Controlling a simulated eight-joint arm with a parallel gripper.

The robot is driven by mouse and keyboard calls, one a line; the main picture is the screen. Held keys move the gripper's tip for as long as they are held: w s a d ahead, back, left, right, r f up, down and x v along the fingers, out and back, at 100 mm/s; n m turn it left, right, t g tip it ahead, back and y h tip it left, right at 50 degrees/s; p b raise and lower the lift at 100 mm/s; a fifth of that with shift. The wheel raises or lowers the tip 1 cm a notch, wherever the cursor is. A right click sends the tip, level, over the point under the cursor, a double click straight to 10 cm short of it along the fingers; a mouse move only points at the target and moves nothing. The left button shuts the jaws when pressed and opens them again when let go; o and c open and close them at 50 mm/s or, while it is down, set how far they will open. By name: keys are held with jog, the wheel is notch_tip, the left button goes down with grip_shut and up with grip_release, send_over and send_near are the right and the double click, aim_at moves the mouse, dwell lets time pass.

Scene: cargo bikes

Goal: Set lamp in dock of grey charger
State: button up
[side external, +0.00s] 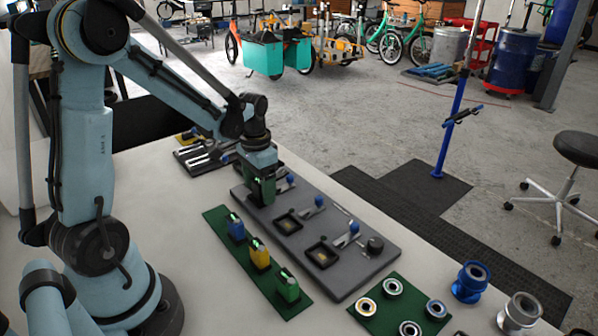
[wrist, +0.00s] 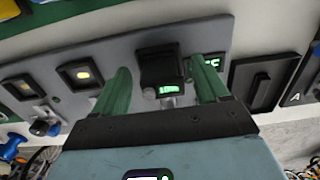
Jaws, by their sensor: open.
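The grey charger (side external: 345,268) is a long flat plate on the bench, with square docks and blue-handled levers. My gripper (side external: 262,198) is low over its far end. In the wrist view its green fingers (wrist: 161,68) are apart, one on each side of a black lamp (wrist: 160,68) with a lit green display. The lamp stands upright at the far dock. Its base is hidden, so I cannot tell how fully it is seated. Two other docks, the middle dock (side external: 288,223) and the near dock (side external: 322,255), are empty.
A green mat (side external: 232,257) beside the charger holds a blue lamp (side external: 236,228), a yellow lamp (side external: 259,254) and a green lamp (side external: 287,287). Another green mat (side external: 385,322) with several metal rings lies near. A dark tool tray (side external: 190,160) lies beyond the charger.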

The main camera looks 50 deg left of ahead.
aim_at(259, 182)
jog(key=shift+r, duration=0.1)
notch_tip(259, 182, up, 12)
jog(key=s+d+f+t, duration=0.1)
jog(key=s+d+t, duration=0.1)
jog(key=d, duration=0.4)
jog(key=s+d+t, duration=0.2)
jog(key=d+t, duration=0.3)
jog(key=d, duration=0.2)
jog(key=shift+s+d+f, duration=0.25)
jog(key=shift+f, duration=0.1)
